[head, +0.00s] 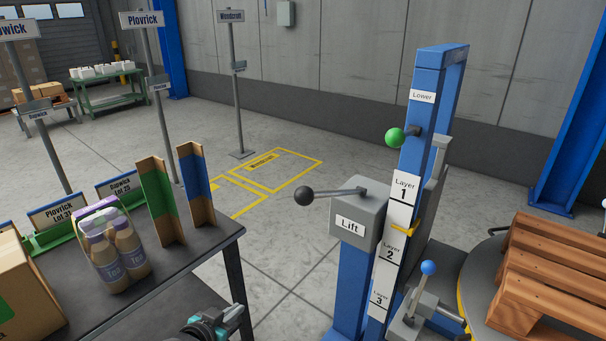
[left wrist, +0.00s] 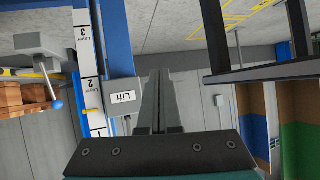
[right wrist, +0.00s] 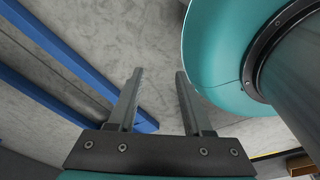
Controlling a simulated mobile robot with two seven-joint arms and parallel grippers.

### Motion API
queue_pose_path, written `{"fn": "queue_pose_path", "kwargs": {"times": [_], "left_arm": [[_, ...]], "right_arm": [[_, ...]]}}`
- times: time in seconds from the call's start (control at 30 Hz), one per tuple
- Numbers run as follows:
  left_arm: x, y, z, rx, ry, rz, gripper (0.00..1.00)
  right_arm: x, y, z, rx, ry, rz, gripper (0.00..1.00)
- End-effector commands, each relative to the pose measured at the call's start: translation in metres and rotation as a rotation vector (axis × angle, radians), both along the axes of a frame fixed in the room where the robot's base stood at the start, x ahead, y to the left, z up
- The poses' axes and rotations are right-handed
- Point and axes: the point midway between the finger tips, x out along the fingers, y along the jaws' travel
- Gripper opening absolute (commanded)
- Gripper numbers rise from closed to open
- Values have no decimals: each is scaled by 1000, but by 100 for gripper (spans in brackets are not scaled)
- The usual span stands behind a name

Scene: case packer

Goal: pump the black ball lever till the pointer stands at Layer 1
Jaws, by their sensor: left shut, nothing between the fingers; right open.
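The black ball lever (head: 304,196) sticks out to the left from the grey Lift box (head: 357,218), its rod nearly level. The yellow pointer (head: 403,229) on the scale stands between the Layer 1 label (head: 404,188) and the Layer 2 label (head: 391,250). My left gripper (head: 212,322) shows only partly at the bottom edge of the head view, below and left of the lever and apart from it. In the left wrist view its fingers (left wrist: 158,85) are shut and empty, with the Lift label (left wrist: 122,97) beside them. My right gripper (right wrist: 158,90) is open and empty over the floor.
A green ball lever (head: 395,138) marked Lower sits higher on the blue post (head: 433,90). A blue ball lever (head: 428,268) stands near the pallet (head: 550,270). A dark table (head: 190,254) with bottles (head: 115,250) is at left. Floor between table and post is clear.

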Motion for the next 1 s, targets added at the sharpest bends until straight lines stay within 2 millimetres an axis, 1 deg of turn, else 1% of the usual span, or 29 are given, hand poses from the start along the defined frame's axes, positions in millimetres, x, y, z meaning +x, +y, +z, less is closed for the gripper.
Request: {"fn": "queue_pose_path", "kwargs": {"times": [0.03, 0.07, 0.1, 0.17, 0.2, 0.3, 0.33, 0.4, 0.5, 0.83, 1.0], "left_arm": [[23, -14, 70, -22, -94, -55, 0], [32, -24, 103, -40, -140, -87, 0], [40, -36, 144, -62, -196, -130, 0], [45, -55, 200, -91, -267, -194, 0], [45, -66, 231, -107, -306, -235, 0], [38, -88, 288, -139, -373, -316, 0], [36, -92, 300, -147, -387, -334, 0], [31, -101, 319, -159, -407, -367, 0], [27, -106, 331, -169, -421, -388, 0], [27, -107, 331, -171, -423, -390, 0], [35, -113, 331, -173, -424, -389, 0]], "right_arm": [[-7, 3, 17, 4, 9, 1, 50], [-12, 4, 22, 5, 14, 2, 50], [-17, 5, 28, 7, 21, 4, 50], [-23, 8, 36, 9, 30, 5, 50], [-27, 9, 41, 11, 34, 6, 50], [-35, 12, 49, 15, 43, 9, 50], [-37, 13, 51, 17, 46, 9, 50], [-40, 14, 53, 18, 49, 9, 50], [-42, 15, 54, 19, 51, 10, 50], [-42, 14, 53, 19, 51, 10, 50], [-42, 14, 52, 19, 51, 10, 50]]}}
